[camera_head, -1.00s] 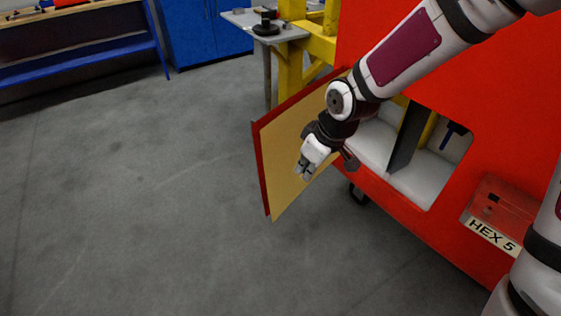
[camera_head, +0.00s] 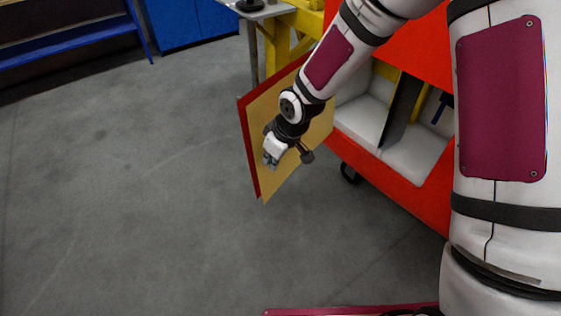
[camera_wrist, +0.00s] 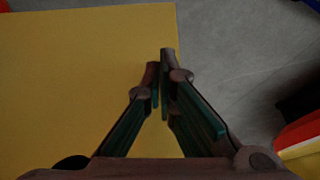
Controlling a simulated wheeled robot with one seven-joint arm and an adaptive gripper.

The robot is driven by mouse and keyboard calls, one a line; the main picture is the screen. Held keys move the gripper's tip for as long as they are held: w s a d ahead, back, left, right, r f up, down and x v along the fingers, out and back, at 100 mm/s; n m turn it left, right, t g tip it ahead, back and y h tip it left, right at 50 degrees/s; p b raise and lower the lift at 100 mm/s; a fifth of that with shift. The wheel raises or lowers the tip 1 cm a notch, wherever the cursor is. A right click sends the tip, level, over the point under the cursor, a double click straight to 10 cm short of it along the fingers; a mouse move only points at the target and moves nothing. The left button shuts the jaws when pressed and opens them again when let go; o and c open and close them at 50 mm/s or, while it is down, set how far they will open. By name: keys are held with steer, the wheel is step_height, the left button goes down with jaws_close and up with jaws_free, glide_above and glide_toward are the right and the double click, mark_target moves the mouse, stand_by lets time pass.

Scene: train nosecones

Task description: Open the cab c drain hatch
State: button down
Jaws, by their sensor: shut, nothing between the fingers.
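The hatch door (camera_head: 258,140) stands swung wide open from the red cab body (camera_head: 372,162), its tan inner face turned toward me and its red edge at the left. The opening (camera_head: 408,120) behind it shows a white interior with a dark upright divider. My gripper (camera_head: 270,164) is shut and empty in front of the tan inner face, near its lower middle. In the wrist view the gripper's fingertips (camera_wrist: 165,58) are together, over the right edge of the tan panel (camera_wrist: 70,75). I cannot tell whether they touch it. No label for cab c shows.
Grey floor (camera_head: 120,200) is clear to the left of the door. A grey table (camera_head: 255,12) and yellow frame (camera_head: 285,40) stand behind the door. A blue cabinet (camera_head: 195,35) and a blue-framed bench (camera_head: 75,42) are at the back. A black caster (camera_head: 350,173) sits under the cab.

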steer(key=shift+w+a, duration=0.2)
steer(key=shift+a, duration=0.1)
steer(key=w+a+m+t+h+b, duration=0.1)
steer(key=w+a+m+b, duration=0.3)
steer(key=w+a+b, duration=0.4)
steer(key=w+a, duration=0.3)
steer(key=a, duration=0.2)
steer(key=shift+w+m+b, duration=0.3)
steer(key=shift+m, duration=0.1)
steer(key=shift+s, duration=0.1)
